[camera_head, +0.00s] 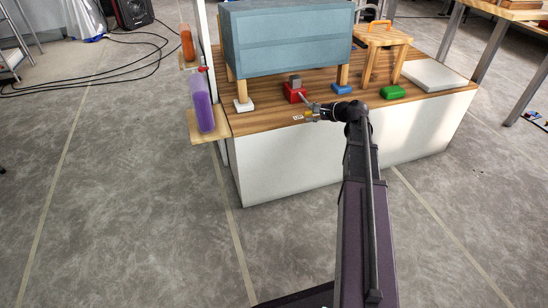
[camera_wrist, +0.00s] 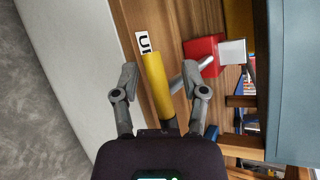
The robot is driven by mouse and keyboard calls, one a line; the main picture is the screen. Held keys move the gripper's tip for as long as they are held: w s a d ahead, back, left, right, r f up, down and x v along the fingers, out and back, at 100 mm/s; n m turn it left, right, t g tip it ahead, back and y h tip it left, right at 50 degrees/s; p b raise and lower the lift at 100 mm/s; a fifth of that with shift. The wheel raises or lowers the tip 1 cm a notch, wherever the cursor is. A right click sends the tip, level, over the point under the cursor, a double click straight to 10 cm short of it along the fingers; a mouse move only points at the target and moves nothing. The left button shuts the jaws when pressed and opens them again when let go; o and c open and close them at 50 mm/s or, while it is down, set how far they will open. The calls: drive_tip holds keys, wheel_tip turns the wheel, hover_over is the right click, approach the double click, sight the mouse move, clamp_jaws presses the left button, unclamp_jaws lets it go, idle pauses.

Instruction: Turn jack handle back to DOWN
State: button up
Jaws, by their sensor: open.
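The red jack (camera_head: 294,93) with a grey top pad sits on the wooden top, near the blue-grey cabinet. In the wrist view the jack (camera_wrist: 201,52) is at the upper right, and a grey rod (camera_wrist: 186,75) runs from it toward the yellow handle (camera_wrist: 156,85). The yellow handle also shows in the head view (camera_head: 308,115), near a small white label (camera_head: 298,118). My gripper (camera_head: 317,111) is low at the front edge of the top. In the wrist view my gripper (camera_wrist: 160,72) is open, its fingers either side of the yellow handle. Contact cannot be told.
The blue-grey cabinet (camera_head: 290,40) stands above the jack on wooden legs over a white block (camera_head: 243,105) and a blue block (camera_head: 342,89). A green block (camera_head: 392,92) and wooden stool (camera_head: 384,45) are to the right. Purple bottle (camera_head: 202,105) stands on a left side shelf.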

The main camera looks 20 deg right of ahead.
drive_tip(key=m+t+y+b, duration=0.1)
drive_tip(key=m+y+b, duration=0.1)
drive_tip(key=b, duration=0.1)
drive_tip(key=shift+d+y, duration=0.15)
drive_tip(key=shift+y, duration=0.25)
drive_tip(key=m+t+y+b, duration=0.1)
drive_tip(key=b, duration=0.1)
drive_tip(key=m+b, duration=0.1)
drive_tip(key=m, duration=0.1)
drive_tip(key=shift+d+r+t+y+b, duration=0.1)
drive_tip(key=shift+r+t+y+b, duration=0.05)
drive_tip(key=shift+t+y+b, duration=0.25)
drive_tip(key=v, duration=1.4)
drive_tip(key=s+a+n+g+h+p, duration=0.3)
drive_tip(key=a+n+g+p, duration=0.8)
drive_tip(key=a, duration=1.1)
drive_tip(key=s+a+r+n+g+h+p, duration=0.2)
drive_tip(key=s+a+n+h+p, duration=0.4)
drive_tip(key=p, duration=0.5)
drive_tip(key=s+a+r+n, duration=0.1)
drive_tip(key=s+a+n, duration=0.1)
drive_tip(key=shift+s+a+r+n+h, duration=0.3)
drive_tip(key=shift+s+a+r+h, duration=0.05)
drive_tip(key=shift+h, duration=0.05)
